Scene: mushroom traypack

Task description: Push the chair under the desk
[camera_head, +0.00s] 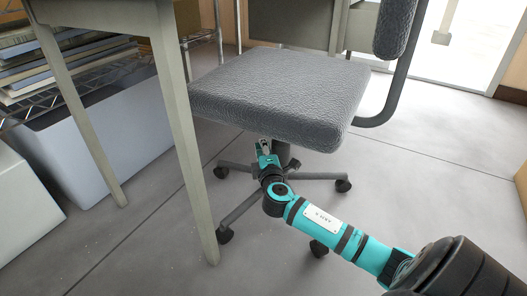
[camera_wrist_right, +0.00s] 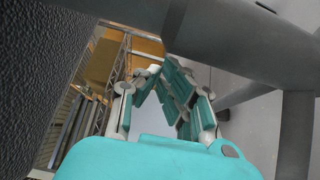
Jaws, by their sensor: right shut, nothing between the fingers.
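The grey office chair (camera_head: 280,90) stands to the right of the desk, with its textured seat level and its backrest (camera_head: 398,28) at the upper right. Its wheeled base is on the floor. The desk (camera_head: 177,105) shows at the upper left by two legs and a bit of its top; the nearer leg is just left of the seat. My right gripper (camera_head: 264,148) is shut and empty, just below the seat's near edge; whether it touches the chair is unclear. The right wrist view shows its teal fingers (camera_wrist_right: 168,68) beside the seat's textured surface (camera_wrist_right: 38,75). My left gripper is out of view.
A wire rack with books (camera_head: 62,62) and a grey bin (camera_head: 105,135) stand behind the desk legs. A white box (camera_head: 25,205) is at the left edge. Open grey floor (camera_head: 440,165) lies right of the chair.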

